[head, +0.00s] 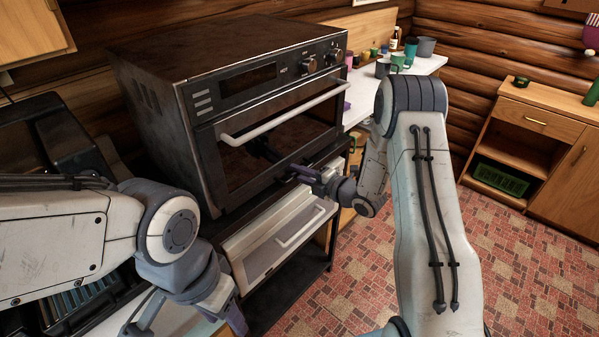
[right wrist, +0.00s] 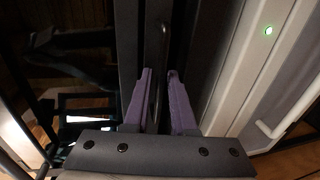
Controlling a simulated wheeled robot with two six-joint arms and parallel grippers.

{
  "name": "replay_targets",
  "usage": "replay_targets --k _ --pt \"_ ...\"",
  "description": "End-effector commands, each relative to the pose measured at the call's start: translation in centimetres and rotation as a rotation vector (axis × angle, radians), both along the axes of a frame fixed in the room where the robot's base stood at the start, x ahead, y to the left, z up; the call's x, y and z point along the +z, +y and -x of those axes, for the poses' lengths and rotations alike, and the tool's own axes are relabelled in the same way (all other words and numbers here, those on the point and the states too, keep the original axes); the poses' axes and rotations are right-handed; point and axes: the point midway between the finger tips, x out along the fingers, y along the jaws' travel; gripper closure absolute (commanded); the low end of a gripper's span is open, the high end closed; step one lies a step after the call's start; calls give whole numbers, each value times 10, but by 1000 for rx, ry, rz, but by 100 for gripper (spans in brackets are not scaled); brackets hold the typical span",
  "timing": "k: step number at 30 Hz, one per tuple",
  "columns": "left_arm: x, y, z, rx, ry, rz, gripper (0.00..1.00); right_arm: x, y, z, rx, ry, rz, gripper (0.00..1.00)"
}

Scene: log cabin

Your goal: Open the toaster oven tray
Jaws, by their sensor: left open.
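The toaster oven (head: 150,75) is a dark box with a glass door and a long pale handle (head: 285,115). Its door looks closed. My right gripper (head: 292,172) is at the oven's lower front edge, below the door handle. In the right wrist view, its purple fingers (right wrist: 160,76) stand a little apart, and a thin metal loop (right wrist: 160,38) lies just beyond the gap between their tips. I cannot tell if they touch it. The tray itself cannot be made out clearly. My left gripper (head: 185,318) is open and empty at the bottom left, away from the oven front.
A white appliance (head: 280,235) with its own handle stands on the shelf under the oven. A counter (head: 425,66) with cups and jars lies behind on the right. A wooden cabinet (head: 535,120) stands far right. The tiled floor (head: 525,265) is clear.

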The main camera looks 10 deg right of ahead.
Motion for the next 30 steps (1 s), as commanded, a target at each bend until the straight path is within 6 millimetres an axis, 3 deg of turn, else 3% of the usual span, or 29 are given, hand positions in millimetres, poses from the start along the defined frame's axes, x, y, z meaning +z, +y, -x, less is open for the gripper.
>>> replay_targets --k 5,7,8,30 --pt "0 0 0 0 0 0 50 0 0 0 0 0 0 76" --pt "0 0 0 0 0 0 50 0 0 0 0 1 1 95" --pt "0 0 0 0 0 0 50 0 0 0 0 1 1 100" --pt "0 0 0 0 0 0 50 0 -1 0 0 1 0 100"
